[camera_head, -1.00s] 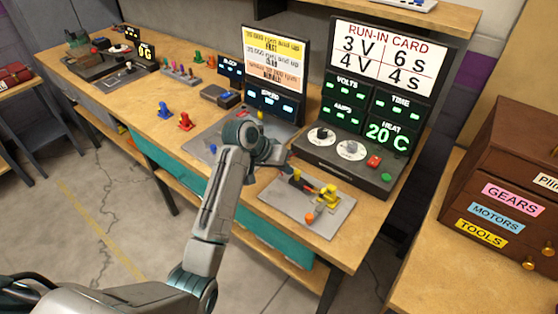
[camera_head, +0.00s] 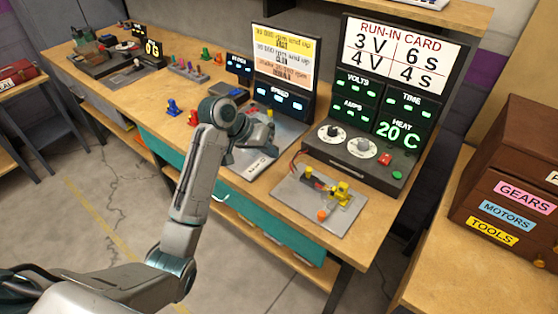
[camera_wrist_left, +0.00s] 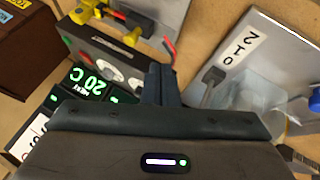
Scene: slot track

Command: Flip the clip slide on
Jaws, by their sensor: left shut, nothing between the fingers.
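My left gripper (camera_head: 266,142) is shut and empty, held over the grey plate (camera_head: 290,128) in front of the speed display. In the left wrist view its shut fingers (camera_wrist_left: 160,72) point between that plate (camera_wrist_left: 256,32) and the run-in console. A white numbered label (camera_wrist_left: 242,52) and a dark lever-like part (camera_wrist_left: 212,84) show on the plate. A second grey plate (camera_head: 335,222) to the right carries a yellow clamp-like part (camera_head: 342,192), an orange ball (camera_head: 322,215) and red wire. I cannot tell which part is the clip slide. My right gripper is not in view.
The run-in console (camera_head: 355,172) with dials and a red button stands right of my gripper. Red and blue pieces (camera_head: 173,107) stand on the bench to the left. A wooden drawer cabinet (camera_head: 515,175) is at the far right.

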